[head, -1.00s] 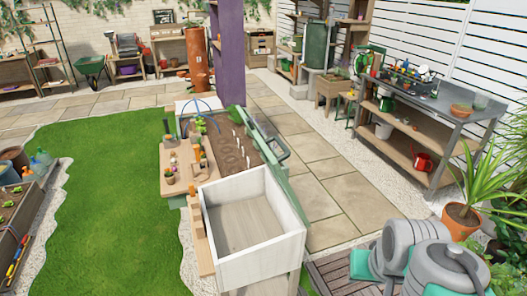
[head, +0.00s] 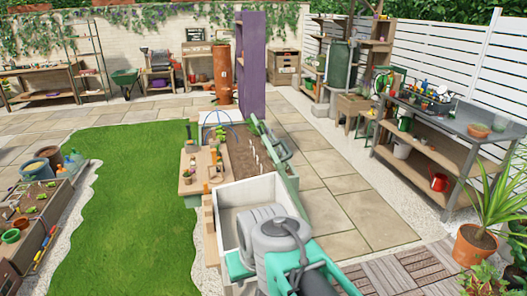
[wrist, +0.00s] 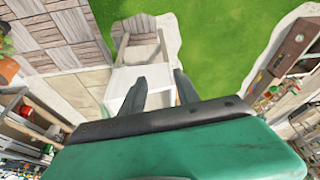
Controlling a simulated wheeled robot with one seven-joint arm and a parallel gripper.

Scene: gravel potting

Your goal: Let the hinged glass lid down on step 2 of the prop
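The green-framed hinged lid (head: 268,139) stands raised along the right side of the soil bed (head: 240,152) in the head view. I see it nearly edge-on, so its glass barely shows. A grey-green handle-like part sticks out on its right. The prop and its steps are too small or hidden to make out. In the wrist view my gripper (wrist: 159,78) has its two dark fingers apart with nothing between them. It is above and apart from a pale box. In the head view my arm covers part of the white box, and the fingers do not show.
The white open box (head: 232,203) stands at the near end of the bed. A wooden shelf with small pots (head: 200,172) is on the bed's left. A purple post (head: 251,65) rises behind. Paving (head: 345,205) to the right is clear, up to a metal-topped bench (head: 455,128).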

